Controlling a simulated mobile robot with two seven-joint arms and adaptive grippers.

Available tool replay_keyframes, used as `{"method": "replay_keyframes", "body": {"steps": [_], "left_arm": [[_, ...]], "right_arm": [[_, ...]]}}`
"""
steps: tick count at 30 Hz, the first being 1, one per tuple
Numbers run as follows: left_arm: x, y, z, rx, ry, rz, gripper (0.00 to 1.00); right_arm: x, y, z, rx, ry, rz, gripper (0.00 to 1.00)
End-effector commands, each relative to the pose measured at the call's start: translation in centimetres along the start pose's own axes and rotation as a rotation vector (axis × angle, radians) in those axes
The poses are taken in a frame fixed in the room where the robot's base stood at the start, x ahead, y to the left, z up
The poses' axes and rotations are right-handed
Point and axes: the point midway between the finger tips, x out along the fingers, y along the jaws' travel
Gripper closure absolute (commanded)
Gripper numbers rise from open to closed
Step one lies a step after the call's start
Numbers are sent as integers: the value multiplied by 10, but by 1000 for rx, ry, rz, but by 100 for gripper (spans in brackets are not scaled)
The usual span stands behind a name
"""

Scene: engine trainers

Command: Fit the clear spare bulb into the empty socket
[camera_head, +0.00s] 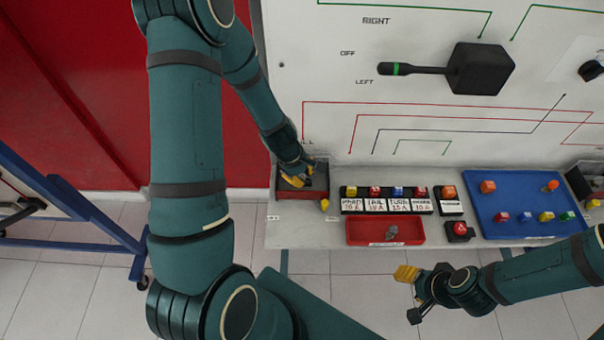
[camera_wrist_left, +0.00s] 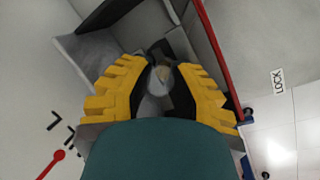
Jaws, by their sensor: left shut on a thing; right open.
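My left gripper (camera_head: 297,180) reaches into an open-topped dark red housing (camera_head: 287,193) at the left end of the bench. In the left wrist view its yellow fingers (camera_wrist_left: 160,82) are shut on a clear, greyish bulb (camera_wrist_left: 158,84), with the housing's grey inner walls around it. The socket is hidden by the gripper and bulb, so I cannot tell whether the bulb is seated. My right gripper (camera_head: 408,294) is open and empty in front of the bench.
A red tray (camera_head: 415,236) holds a small grey bulb-like piece (camera_head: 391,231). Behind it stands a row of labelled coloured fuses (camera_head: 386,198). A blue tray (camera_head: 500,228) with several coloured pieces lies at right. A small yellow piece (camera_head: 324,204) sits beside the housing.

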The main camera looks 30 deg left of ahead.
Motion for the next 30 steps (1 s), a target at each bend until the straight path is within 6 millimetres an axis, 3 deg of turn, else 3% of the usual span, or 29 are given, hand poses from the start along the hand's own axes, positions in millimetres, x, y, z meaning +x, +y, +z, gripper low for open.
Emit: {"method": "replay_keyframes", "body": {"steps": [25, 26, 28, 30], "left_arm": [[9, -2, -1, 0, 0, 0, 100], [9, -2, -1, 0, 0, 0, 76], [9, -2, -1, 0, 0, 0, 51], [9, -2, -1, 0, 0, 0, 49]], "right_arm": [[8, 3, 1, 0, 0, 0, 48], [8, 3, 1, 0, 0, 0, 48], [8, 3, 1, 0, 0, 0, 48], [8, 3, 1, 0, 0, 0, 48]]}}
